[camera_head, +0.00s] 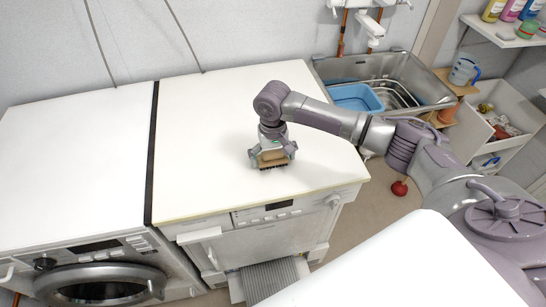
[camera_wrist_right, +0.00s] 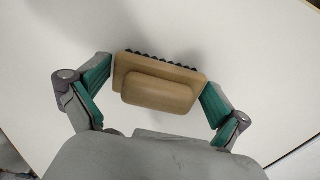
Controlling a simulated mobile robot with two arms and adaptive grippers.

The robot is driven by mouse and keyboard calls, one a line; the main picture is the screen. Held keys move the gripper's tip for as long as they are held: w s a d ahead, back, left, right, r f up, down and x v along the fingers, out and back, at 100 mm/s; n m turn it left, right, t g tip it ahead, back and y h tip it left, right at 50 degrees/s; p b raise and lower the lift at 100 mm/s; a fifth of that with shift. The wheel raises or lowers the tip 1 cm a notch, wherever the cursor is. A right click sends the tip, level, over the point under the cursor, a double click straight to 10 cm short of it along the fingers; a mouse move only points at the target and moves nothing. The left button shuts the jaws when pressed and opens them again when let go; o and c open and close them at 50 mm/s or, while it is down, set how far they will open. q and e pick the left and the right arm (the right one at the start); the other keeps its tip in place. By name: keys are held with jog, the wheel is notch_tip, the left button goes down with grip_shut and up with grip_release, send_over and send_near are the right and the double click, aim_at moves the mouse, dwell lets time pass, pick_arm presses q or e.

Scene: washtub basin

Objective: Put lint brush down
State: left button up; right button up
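The lint brush (camera_wrist_right: 158,85) has a tan wooden body with a raised grip and a row of dark bristles along one side. My right gripper (camera_head: 271,155) is over the white top of the right-hand machine (camera_head: 210,120), near its front half. Its green-padded fingers meet the two ends of the brush in the right wrist view (camera_wrist_right: 158,78). In the head view the brush (camera_head: 271,158) shows between the fingers with bristles toward the white top. I cannot tell whether the bristles touch the surface. My left gripper is not in view.
The white top around the brush is clear. A second white machine (camera_head: 75,170) stands to the left across a dark gap. A metal sink (camera_head: 350,68) with a blue basin (camera_head: 355,98) is behind on the right. Shelves with bottles (camera_head: 512,10) are at the far right.

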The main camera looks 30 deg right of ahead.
aim_at(273, 154)
jog(key=shift+r, duration=0.1)
notch_tip(273, 154, up, 12)
jog(key=b, duration=0.1)
jog(key=shift+b, duration=0.4)
dwell(0.5)
